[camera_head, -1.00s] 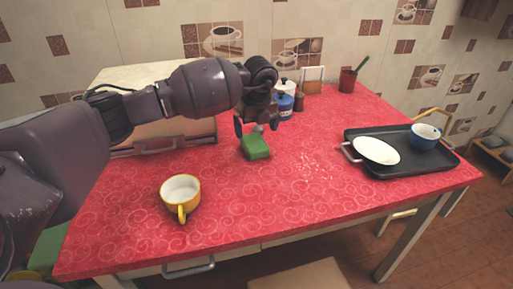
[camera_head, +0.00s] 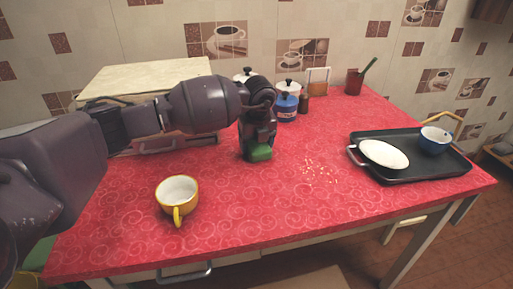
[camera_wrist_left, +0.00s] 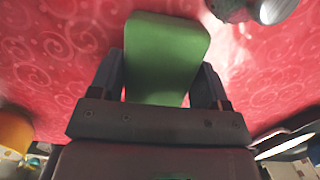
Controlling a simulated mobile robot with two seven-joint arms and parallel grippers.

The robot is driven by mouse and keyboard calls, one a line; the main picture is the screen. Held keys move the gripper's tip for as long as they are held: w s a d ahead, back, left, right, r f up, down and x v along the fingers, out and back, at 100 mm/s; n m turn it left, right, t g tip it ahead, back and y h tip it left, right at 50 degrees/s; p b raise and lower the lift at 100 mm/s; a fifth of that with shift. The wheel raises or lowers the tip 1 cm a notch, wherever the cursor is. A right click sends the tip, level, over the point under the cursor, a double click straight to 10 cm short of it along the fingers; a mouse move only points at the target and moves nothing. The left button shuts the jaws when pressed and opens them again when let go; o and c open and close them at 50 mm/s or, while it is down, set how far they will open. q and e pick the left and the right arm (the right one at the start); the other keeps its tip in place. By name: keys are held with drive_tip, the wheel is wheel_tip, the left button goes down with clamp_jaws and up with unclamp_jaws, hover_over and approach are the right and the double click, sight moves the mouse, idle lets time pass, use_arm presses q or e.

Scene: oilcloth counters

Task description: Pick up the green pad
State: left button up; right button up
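The green pad (camera_head: 259,153) lies on the red counter, left of its middle. My left gripper (camera_head: 257,148) is down over it and partly hides it in the head view. In the left wrist view the green pad (camera_wrist_left: 165,55) sits between the two fingers of my left gripper (camera_wrist_left: 163,65). A finger lies along each side of it, with no clear gap on either side. I see no lift of the pad off the counter. My right gripper is not in view.
A yellow mug (camera_head: 178,192) stands at the front left. A black tray (camera_head: 405,174) with a white dish and a blue bowl is at the right. Jars and a blue canister (camera_head: 286,106) stand behind the pad. Crumbs (camera_head: 321,171) lie to its right.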

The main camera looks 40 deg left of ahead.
sight(256, 143)
use_arm(q)
drive_tip(key=c, duration=0.4)
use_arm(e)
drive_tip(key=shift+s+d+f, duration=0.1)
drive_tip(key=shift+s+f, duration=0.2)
use_arm(q)
drive_tip(key=shift+r, duration=0.1)
drive_tip(key=shift+r, duration=0.4)
wheel_tip(256, 143, up, 5)
drive_tip(key=shift+r+p, duration=0.15)
drive_tip(key=shift+p, duration=0.75)
wheel_tip(256, 143, up, 14)
drive_tip(key=p, duration=0.3)
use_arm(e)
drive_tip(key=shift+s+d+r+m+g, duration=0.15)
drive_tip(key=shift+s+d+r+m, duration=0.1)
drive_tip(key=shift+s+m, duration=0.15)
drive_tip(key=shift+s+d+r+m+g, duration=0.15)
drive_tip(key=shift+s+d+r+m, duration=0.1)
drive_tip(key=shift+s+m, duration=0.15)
use_arm(q)
drive_tip(key=shift+f, duration=0.2)
